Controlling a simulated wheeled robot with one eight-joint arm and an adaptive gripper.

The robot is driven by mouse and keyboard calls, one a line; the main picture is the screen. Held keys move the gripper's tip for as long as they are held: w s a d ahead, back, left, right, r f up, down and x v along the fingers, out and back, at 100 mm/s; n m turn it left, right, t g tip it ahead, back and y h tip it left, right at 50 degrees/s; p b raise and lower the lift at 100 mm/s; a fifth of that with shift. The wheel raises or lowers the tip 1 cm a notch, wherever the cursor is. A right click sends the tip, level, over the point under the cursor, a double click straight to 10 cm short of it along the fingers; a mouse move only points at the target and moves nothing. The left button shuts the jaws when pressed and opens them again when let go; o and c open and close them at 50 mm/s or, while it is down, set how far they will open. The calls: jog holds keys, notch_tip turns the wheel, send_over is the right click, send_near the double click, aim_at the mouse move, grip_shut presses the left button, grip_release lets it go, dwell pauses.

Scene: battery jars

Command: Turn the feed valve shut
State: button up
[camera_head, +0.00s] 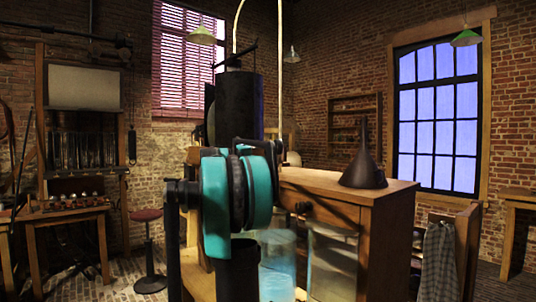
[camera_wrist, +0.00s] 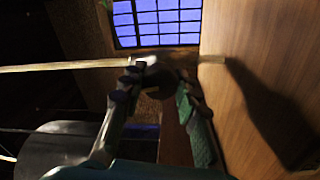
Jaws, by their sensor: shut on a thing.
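In the wrist view my gripper (camera_wrist: 163,86) has its two fingers closed around a dark, rounded piece (camera_wrist: 166,78) beside a pale pipe (camera_wrist: 65,66). This piece appears to be the feed valve; its handle and turn angle are too dark and blurred to tell. A bright patch shows by the left fingertip. In the head view the pale pipe (camera_head: 280,70) drops behind my teal and black arm, which hides my gripper and most of the valve area at the left end of the wooden cabinet (camera_head: 385,225).
A black funnel (camera_head: 363,168) stands on the cabinet top. Glass jars (camera_head: 278,262) with bluish liquid stand below, close to my arm. A red stool (camera_head: 148,216) and a bench are at the left. A checked cloth (camera_head: 438,262) hangs at the right.

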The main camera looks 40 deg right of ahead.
jog(key=shift+m, duration=1.1)
jog(key=o, duration=1.2)
jog(key=shift+c, duration=0.2)
jog(key=s+a+f, duration=0.1)
jog(key=a, duration=1.1)
